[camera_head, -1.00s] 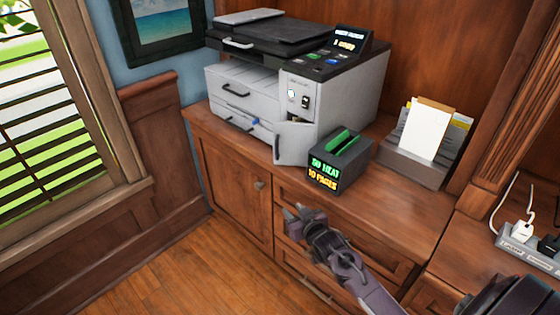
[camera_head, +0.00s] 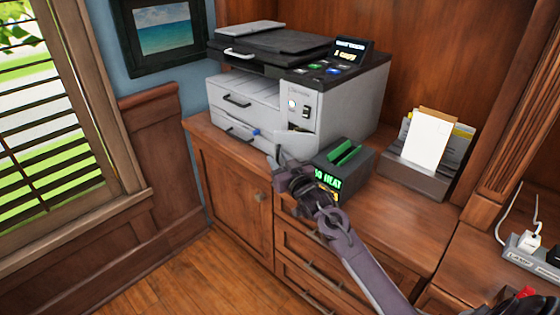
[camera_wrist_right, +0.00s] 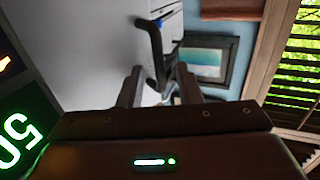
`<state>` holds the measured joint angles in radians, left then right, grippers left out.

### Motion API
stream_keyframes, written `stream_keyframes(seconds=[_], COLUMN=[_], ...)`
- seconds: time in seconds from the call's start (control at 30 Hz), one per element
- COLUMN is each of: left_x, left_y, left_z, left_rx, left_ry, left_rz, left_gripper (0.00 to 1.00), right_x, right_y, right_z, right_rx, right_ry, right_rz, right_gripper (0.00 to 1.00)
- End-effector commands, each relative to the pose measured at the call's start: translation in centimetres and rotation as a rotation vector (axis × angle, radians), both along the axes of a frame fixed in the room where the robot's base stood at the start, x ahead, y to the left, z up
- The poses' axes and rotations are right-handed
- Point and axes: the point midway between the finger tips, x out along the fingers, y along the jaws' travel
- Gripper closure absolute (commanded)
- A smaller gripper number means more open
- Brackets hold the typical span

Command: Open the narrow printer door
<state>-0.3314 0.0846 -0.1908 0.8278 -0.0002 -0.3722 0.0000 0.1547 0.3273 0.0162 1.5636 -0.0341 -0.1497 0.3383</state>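The printer (camera_head: 345,100) stands on the wood cabinet. Its narrow door (camera_head: 299,146), low at the front right corner, stands ajar and is largely hidden by my right gripper in the head view. In the right wrist view the pale door panel (camera_wrist_right: 95,50) fills the left, with a dark bar handle (camera_wrist_right: 155,48) at its edge. My right gripper (camera_head: 278,165) is at the door's handle side. Its two fingers (camera_wrist_right: 158,88) are apart, and the handle's near end shows between them; I cannot tell if they touch it. My left gripper is not in view.
A black box with green slot and lit text (camera_head: 345,165) sits right beside the gripper. A paper holder (camera_head: 415,180) stands further right, and a power strip (camera_head: 530,250) beyond it. Drawers lie below the countertop. A blue knob (camera_head: 256,132) is on the printer's lower tray.

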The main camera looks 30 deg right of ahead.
Motion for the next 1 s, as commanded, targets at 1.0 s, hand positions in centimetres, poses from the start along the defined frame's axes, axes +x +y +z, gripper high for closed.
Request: stream_keyframes(seconds=[1.0], left_x=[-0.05], left_y=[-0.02], left_z=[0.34], left_rx=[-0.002], left_ry=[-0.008], left_rz=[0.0], left_gripper=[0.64], right_x=[-0.3], right_y=[-0.05], right_z=[0.04], right_rx=[-0.002], right_ry=[0.003], right_rz=[0.031], right_gripper=[1.0])
